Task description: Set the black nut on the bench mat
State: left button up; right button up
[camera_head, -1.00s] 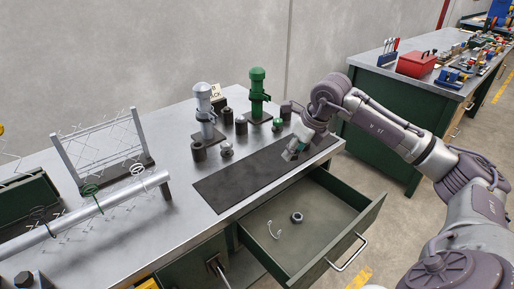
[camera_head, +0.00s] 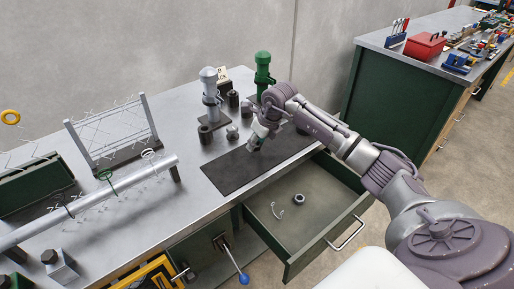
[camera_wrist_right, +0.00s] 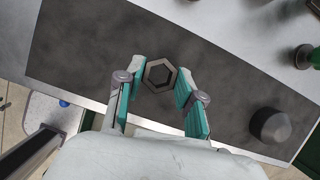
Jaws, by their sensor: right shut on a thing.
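The black bench mat (camera_head: 222,178) lies flat on the metal bench, and it fills much of the right wrist view (camera_wrist_right: 75,45). My right gripper (camera_head: 255,143) is over the mat's middle part. In the right wrist view its teal-padded fingers (camera_wrist_right: 158,82) are shut on the black nut (camera_wrist_right: 172,79), a dark hexagonal ring held at the fingertips with the mat behind it. I cannot tell whether the nut touches the mat. The head view does not show the nut clearly. My left gripper is not in view.
A dark cylinder (camera_wrist_right: 270,126) stands at the mat's right end. Grey (camera_head: 209,87) and green (camera_head: 263,68) tool stands and several dark cylinders stand behind the mat. The open drawer (camera_head: 262,215) in front holds a grey nut (camera_head: 298,199) and a hook (camera_head: 279,211). The mat's left part is clear.

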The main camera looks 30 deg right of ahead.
aim_at(259, 146)
notch_tip(259, 146, down, 3)
jog(key=shift+r+p, duration=0.2)
jog(key=shift+p, duration=0.2)
jog(key=shift+f, duration=0.3)
jog(key=shift+f, duration=0.1)
jog(key=shift+f, duration=0.15)
jog(key=o, duration=1.2)
